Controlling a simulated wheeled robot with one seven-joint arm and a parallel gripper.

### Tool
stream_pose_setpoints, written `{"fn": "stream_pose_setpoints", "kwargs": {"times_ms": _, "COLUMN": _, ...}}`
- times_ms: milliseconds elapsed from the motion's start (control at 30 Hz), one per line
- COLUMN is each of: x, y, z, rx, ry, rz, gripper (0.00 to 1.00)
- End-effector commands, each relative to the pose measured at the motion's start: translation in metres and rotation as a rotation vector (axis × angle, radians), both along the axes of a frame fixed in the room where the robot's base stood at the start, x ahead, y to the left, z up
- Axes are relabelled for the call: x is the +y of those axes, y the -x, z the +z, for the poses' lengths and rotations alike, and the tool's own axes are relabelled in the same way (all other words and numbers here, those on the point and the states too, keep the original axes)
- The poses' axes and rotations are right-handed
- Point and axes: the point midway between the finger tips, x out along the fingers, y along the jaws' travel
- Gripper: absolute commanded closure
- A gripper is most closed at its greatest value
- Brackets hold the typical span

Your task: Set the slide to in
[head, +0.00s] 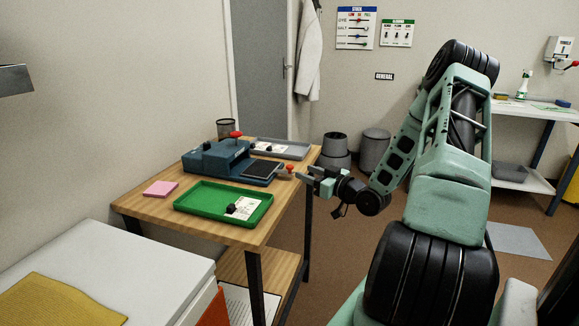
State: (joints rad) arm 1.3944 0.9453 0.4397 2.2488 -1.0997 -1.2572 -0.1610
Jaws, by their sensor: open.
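A blue-grey bench device (208,160) stands on the wooden table. A dark flat plate (261,170) sits at its right end, probably the slide, and sticks out to the right. A small red knob (290,167) shows just right of the plate, on a light end piece. My gripper (302,174) is open at the table's right edge, pointing left, close to the right-hand red knob. I cannot tell whether its fingers are around the knob or touch it.
A green tray (188,208) with a card and a dark piece lies in front of the device. A grey tray (297,146) lies behind it. A pink pad (160,188) and a dark mesh cup (225,127) are also on the wooden table (220,233).

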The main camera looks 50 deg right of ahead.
Motion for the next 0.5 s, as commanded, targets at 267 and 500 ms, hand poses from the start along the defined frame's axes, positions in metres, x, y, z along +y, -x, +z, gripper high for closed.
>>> {"fn": "stream_pose_setpoints", "kwargs": {"times_ms": 267, "x": 0.001, "y": -0.054, "z": 0.0, "rx": 0.0, "ry": 0.0, "rz": 0.001, "gripper": 0.57}}
{"fn": "stream_pose_setpoints", "kwargs": {"times_ms": 500, "x": 0.0, "y": -0.077, "z": 0.0, "rx": 0.001, "ry": 0.0, "rz": 0.0, "gripper": 0.57}}
